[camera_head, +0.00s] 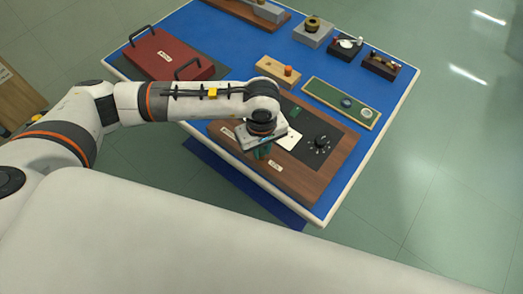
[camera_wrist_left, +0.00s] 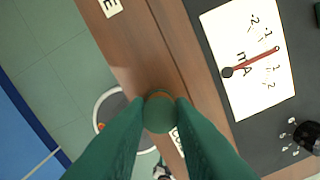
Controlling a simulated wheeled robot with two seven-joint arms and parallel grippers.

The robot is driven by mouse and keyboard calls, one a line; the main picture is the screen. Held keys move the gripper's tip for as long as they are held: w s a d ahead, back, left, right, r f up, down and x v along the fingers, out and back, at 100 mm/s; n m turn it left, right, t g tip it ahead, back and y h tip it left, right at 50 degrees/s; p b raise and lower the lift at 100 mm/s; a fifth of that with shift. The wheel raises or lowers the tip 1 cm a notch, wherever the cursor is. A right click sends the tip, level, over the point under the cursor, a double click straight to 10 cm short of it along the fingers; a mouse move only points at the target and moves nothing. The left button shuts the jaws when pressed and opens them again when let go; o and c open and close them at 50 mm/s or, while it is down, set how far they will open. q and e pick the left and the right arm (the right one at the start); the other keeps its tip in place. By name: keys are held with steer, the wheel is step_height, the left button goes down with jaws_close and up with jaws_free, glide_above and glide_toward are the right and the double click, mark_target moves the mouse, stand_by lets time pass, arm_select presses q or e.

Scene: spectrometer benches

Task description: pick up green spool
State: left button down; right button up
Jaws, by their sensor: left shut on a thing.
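The green spool (camera_wrist_left: 158,113) shows in the left wrist view as a round dull-green end between two green fingertips. My left gripper (camera_wrist_left: 158,118) is shut on it, with a finger on either side. In the head view my left gripper (camera_head: 263,151) hangs over the front part of the wooden meter board (camera_head: 335,170). The spool cannot be made out apart from the fingers there. I cannot tell whether it touches the wood. My right gripper is not in view.
The board carries a white mA dial (camera_wrist_left: 250,60) and a black knob (camera_head: 322,142). A red case (camera_head: 170,55), a wooden block with an orange knob (camera_head: 278,72) and a green panel (camera_head: 340,102) share the blue table (camera_head: 235,72). The table's front edge is close.

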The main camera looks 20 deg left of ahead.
mark_target(262, 151)
arm_select(q)
steer(key=shift+r, duration=0.1)
step_height(262, 151, up, 13)
steer(key=b, duration=0.1)
steer(key=shift+b, duration=0.4)
